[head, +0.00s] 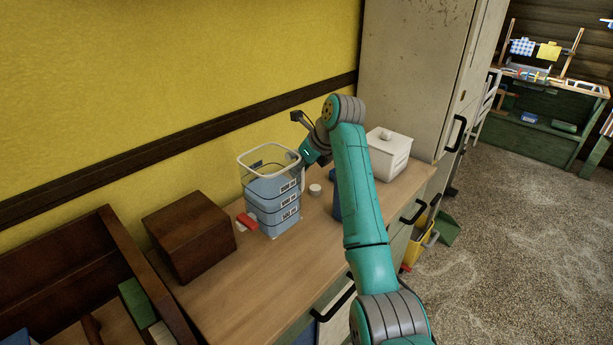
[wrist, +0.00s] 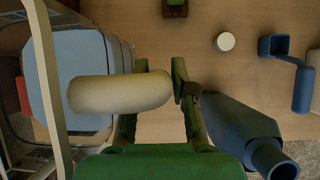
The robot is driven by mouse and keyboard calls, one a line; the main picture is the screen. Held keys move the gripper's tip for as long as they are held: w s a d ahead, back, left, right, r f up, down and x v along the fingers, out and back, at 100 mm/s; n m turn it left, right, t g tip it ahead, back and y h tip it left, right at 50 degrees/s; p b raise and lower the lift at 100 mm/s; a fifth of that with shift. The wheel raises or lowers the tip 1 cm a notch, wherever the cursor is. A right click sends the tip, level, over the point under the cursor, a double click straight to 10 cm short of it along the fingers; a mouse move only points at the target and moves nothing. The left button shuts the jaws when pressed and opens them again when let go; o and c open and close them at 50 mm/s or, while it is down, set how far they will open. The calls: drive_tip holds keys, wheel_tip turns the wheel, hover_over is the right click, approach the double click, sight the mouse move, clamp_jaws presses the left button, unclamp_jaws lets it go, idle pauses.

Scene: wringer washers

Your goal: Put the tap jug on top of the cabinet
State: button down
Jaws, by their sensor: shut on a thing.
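The tap jug (head: 272,199) is a clear, white-rimmed container with pale blue layers and a red tap at its lower left. It looks upright at the wooden cabinet top (head: 222,297); whether its base touches the wood is hard to tell. My gripper (head: 308,160) is at the jug's right side. In the wrist view my gripper (wrist: 160,105) is shut on the jug's thick cream handle (wrist: 120,92), with the jug's body (wrist: 75,70) to the left. Drawers with black handles show below the cabinet top. My arm hides part of the top.
A dark brown box (head: 189,237) stands left of the jug. A white lidded box (head: 388,154) is behind my arm, before a tall pale cupboard (head: 412,65). A blue bottle (wrist: 235,128) and a small white lid (head: 315,189) are close to the right. The front strip is bare.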

sight(304, 189)
drive_tip(key=shift+f, duration=4.15)
drive_tip(key=c, duration=1)
unclamp_jaws()
drive_tip(key=shift+f, duration=0.15)
drive_tip(key=shift+o, duration=0.2)
drive_tip(key=v, duration=1.2)
